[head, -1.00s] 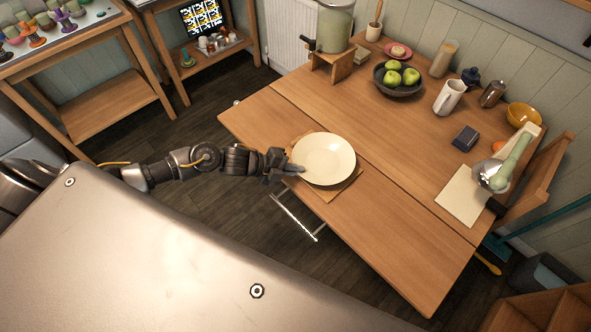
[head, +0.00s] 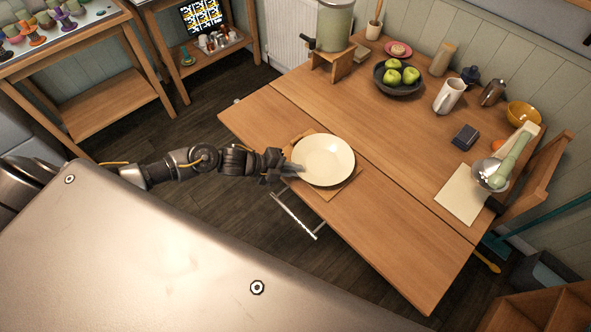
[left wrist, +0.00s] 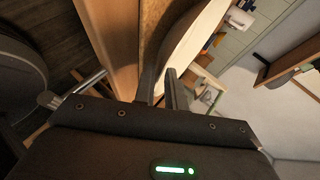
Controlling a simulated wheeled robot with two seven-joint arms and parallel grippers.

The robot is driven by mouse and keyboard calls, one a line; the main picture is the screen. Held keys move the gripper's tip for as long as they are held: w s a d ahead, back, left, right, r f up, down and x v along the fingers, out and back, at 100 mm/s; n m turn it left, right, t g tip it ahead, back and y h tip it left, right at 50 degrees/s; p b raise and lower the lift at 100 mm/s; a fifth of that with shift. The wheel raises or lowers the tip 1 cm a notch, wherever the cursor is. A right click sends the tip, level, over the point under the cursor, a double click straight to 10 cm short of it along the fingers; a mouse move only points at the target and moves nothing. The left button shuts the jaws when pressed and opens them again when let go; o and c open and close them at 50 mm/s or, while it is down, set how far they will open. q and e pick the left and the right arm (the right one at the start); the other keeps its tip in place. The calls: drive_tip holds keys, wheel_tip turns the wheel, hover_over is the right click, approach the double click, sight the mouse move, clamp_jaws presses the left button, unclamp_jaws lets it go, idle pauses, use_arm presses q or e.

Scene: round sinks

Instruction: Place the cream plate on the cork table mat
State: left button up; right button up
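The cream plate (head: 324,158) lies on the square cork table mat (head: 328,194), near the table's front left edge. Corners of the mat show around it. My left gripper (head: 298,169) is at the plate's left rim, low over the mat's edge. In the left wrist view, its two fingers (left wrist: 161,86) stand a little apart, with the plate's edge (left wrist: 190,45) just beyond and between them. The cork mat (left wrist: 155,25) shows beside the plate there. Whether a finger touches the rim is hard to tell. My right gripper is not in view.
The wooden table (head: 390,235) is clear in front and to the right of the plate. Behind stand a bowl of green apples (head: 398,78), a white jug (head: 449,96) and a drinks dispenser (head: 334,25). A pale sheet (head: 464,195) lies at the right.

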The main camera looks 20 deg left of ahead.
use_arm(q)
drive_tip(key=b+v, duration=0.1)
drive_tip(key=v, duration=1)
drive_tip(key=shift+b, duration=0.3)
drive_tip(key=w+a+f+n+t+y, duration=0.25)
drive_tip(key=a+f+n, duration=0.2)
drive_tip(key=f, duration=0.35)
drive_tip(key=s+a+f+n+g+y, duration=0.1)
drive_tip(key=s+f+n+y, duration=0.2)
drive_tip(key=f, duration=0.4)
drive_tip(key=s+a+f+n, duration=0.2)
drive_tip(key=f+n, duration=0.2)
drive_tip(key=f, duration=0.4)
drive_tip(key=s+a+f+n+g+y, duration=0.1)
drive_tip(key=s+f+n+y, duration=0.2)
drive_tip(key=f, duration=0.4)
drive_tip(key=s+d+f+n+g, duration=0.2)
drive_tip(key=s+f, duration=0.3)
drive_tip(key=s, duration=0.5)
drive_tip(key=s+d+f+n+g, duration=0.2)
drive_tip(key=s+d+f+n, duration=0.1)
drive_tip(key=s, duration=0.7)
drive_tip(key=s+d+f+n+g, duration=0.2)
drive_tip(key=s+d+f, duration=0.3)
drive_tip(key=s+f, duration=0.3)
drive_tip(key=shift+s+n+g+y, duration=0.35)
drive_tip(key=shift+s+n+y, duration=0.1)
drive_tip(key=shift+s+n, duration=0.5)
